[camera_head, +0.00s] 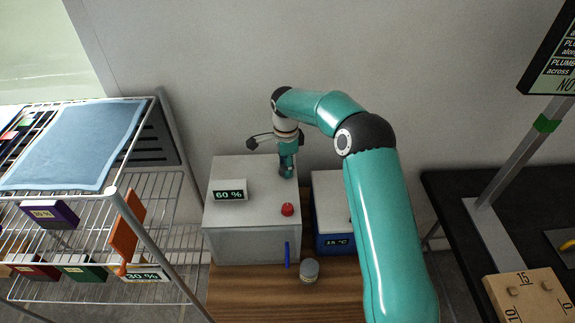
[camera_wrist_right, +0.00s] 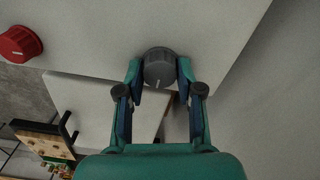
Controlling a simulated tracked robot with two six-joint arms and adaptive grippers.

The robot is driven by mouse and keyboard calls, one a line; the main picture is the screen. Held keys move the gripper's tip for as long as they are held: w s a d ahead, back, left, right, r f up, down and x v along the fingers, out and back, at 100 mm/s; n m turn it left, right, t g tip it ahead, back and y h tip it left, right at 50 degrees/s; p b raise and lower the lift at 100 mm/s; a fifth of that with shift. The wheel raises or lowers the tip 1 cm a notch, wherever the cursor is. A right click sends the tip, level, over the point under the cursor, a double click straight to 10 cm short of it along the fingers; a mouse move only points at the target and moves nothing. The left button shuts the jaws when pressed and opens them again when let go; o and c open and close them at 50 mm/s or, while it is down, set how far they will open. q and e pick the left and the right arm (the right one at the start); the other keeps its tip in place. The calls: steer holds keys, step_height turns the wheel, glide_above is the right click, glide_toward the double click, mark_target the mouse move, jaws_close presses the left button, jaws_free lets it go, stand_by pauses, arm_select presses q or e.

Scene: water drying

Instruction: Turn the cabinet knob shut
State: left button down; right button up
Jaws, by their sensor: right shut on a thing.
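The light grey cabinet (camera_head: 253,245) stands on a wooden top, with a "60 %" display (camera_head: 229,190) on its upper face. A red knob (camera_head: 287,209) sits near its front right edge; it also shows in the right wrist view (camera_wrist_right: 20,44). My right gripper (camera_head: 287,171) reaches down at the cabinet's back right corner. In the right wrist view, its fingers are shut on the sides of a round dark grey knob (camera_wrist_right: 160,67) with a light pointer line. The gripper hides this knob in the head view. My left gripper is not in view.
A blue box (camera_head: 333,243) with a temperature display stands close to the cabinet's right. A small grey-lidded jar (camera_head: 309,270) stands in front, beside the cabinet's blue handle (camera_head: 287,255). A wire rack (camera_head: 155,190) with a blue cloth (camera_head: 75,145) is at left.

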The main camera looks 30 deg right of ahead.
steer(key=shift+n, duration=0.3)
steer(key=n+b, duration=0.1)
steer(key=n, duration=0.2)
steer(key=shift+a+f+n, duration=0.1)
steer(key=shift+n, duration=0.2)
steer(key=n, duration=0.4)
steer(key=shift+b, duration=0.4)
steer(key=n, duration=0.9)
steer(key=shift+a+f+n, duration=0.1)
steer(key=shift+n, duration=0.3)
steer(key=o, duration=1.2)
steer(key=shift+c, duration=0.2)
steer(key=shift+r, duration=0.25)
